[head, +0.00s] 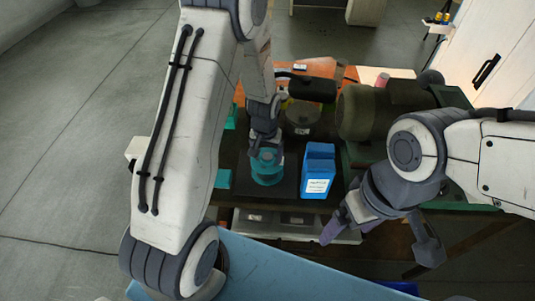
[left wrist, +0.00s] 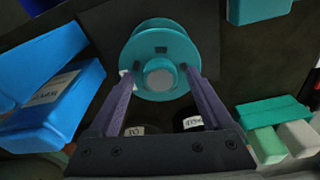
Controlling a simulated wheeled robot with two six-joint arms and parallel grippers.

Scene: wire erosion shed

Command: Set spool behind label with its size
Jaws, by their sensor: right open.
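The teal spool (head: 267,168) is at a dark square mat (head: 287,181) on the table. My left gripper (head: 267,146) is right above it, pointing down. In the left wrist view the spool (left wrist: 160,45) lies between the two purple fingertips, its round face and pale centre towards the camera. The fingertips lie at its sides; I cannot tell whether they press on it. Two small white labels (left wrist: 135,130) (left wrist: 193,122) show on dark round things between the finger bases; their print is too small to read surely. My right gripper (head: 382,238) is open and empty near the front edge.
A blue box (head: 318,168) with a white label stands right of the spool. A dark green motor-like machine (head: 372,110) and a dark round can (head: 300,117) stand behind. A grey tray (head: 290,232) is at the front. Teal blocks (head: 223,179) lie to the left.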

